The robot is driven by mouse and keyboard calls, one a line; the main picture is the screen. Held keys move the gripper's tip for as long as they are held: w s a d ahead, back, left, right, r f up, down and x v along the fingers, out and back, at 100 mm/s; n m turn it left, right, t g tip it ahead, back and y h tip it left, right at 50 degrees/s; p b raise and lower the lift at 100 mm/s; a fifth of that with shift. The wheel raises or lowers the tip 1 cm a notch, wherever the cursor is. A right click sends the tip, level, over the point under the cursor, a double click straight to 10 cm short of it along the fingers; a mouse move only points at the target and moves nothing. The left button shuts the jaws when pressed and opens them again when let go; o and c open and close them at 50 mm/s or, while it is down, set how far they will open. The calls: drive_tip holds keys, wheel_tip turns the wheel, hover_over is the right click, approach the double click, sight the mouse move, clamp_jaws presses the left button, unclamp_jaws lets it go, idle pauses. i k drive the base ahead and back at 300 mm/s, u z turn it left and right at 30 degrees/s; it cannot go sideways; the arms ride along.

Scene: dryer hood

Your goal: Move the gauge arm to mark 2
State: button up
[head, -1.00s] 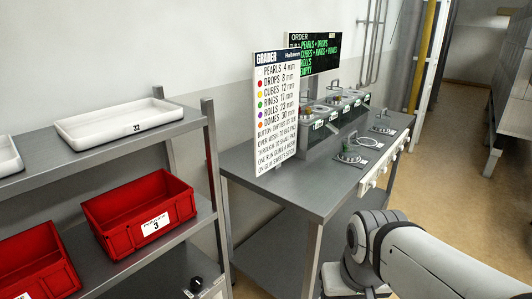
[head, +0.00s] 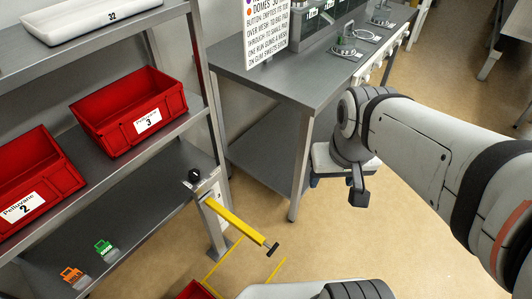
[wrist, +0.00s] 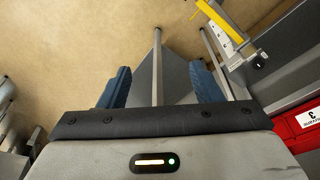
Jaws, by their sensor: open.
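The yellow gauge arm (head: 236,223) sticks out from the top of a grey post (head: 213,228) beside the shelf. It slopes down to the right and ends in a dark crosspiece. A black knob (head: 194,174) sits behind its pivot. In the wrist view the gauge arm (wrist: 212,15) is at the top right, beyond and apart from my fingers. My gripper (wrist: 160,86) is open, its blue fingers wide apart with nothing held.
A shelf rack (head: 180,128) holds red bins, including a bin labelled 3 (head: 128,110), and orange and green tags. A steel table (head: 290,85) stands behind. Yellow lines mark the floor (head: 330,240), where a red bin (head: 195,291) shows at the bottom edge. Floor right of the gauge looks clear.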

sight(208, 201)
drive_tip(key=u, duration=0.4)
drive_tip(key=k, duration=1.35)
drive_tip(key=u, duration=0.35)
drive_tip(key=i, duration=0.65)
drive_tip(key=u, duration=0.25)
